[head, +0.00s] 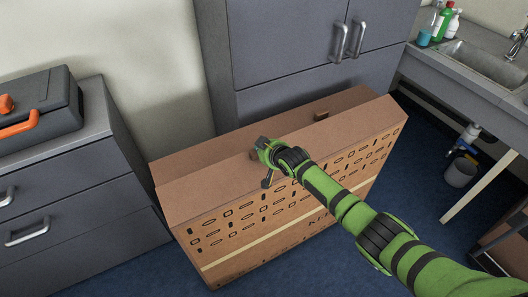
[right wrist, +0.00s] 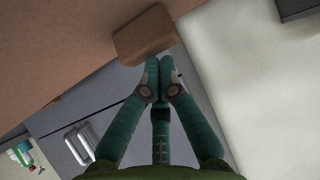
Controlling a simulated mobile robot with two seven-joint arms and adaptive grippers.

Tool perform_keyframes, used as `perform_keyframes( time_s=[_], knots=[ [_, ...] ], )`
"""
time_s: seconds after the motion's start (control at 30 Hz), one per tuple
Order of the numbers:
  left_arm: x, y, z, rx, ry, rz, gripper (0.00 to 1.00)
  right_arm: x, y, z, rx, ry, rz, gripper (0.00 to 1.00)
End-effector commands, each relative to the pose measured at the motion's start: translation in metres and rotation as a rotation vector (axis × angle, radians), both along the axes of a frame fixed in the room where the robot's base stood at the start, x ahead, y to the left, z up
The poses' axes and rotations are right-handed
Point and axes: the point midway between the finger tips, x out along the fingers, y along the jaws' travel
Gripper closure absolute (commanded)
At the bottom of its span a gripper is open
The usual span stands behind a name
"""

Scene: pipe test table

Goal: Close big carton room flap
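A big brown carton (head: 290,225) stands on the floor, with printed marks on its long front face. Its long top panels show as brown strips; a near flap (head: 215,185) runs along the front edge, and a back panel (head: 200,148) rises behind it. My left gripper is out of view.
A tall grey cabinet (head: 290,50) stands close behind the carton. A grey drawer unit (head: 70,180) with a toolbox (head: 40,105) is at the left. A sink counter (head: 460,75) and a grey bin (head: 460,172) are at the right. Blue floor (head: 410,190) shows right of the carton.

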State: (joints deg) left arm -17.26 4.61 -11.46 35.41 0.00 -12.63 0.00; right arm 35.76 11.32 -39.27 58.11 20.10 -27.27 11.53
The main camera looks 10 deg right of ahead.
Motion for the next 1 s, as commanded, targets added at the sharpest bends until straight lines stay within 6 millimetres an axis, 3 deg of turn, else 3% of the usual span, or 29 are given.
perform_keyframes(
  time_s=[0.17, 0.4, 1.0],
  knots=[
    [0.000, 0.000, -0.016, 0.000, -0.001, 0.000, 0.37, 0.009, 0.004, -0.014, -0.032, 0.096, 0.000, 1.00],
    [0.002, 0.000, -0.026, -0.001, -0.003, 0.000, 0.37, 0.015, 0.006, -0.020, -0.031, 0.089, -0.001, 1.00],
    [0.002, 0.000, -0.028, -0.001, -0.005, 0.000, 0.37, 0.017, 0.006, -0.021, -0.030, 0.086, 0.000, 1.00]
  ],
)
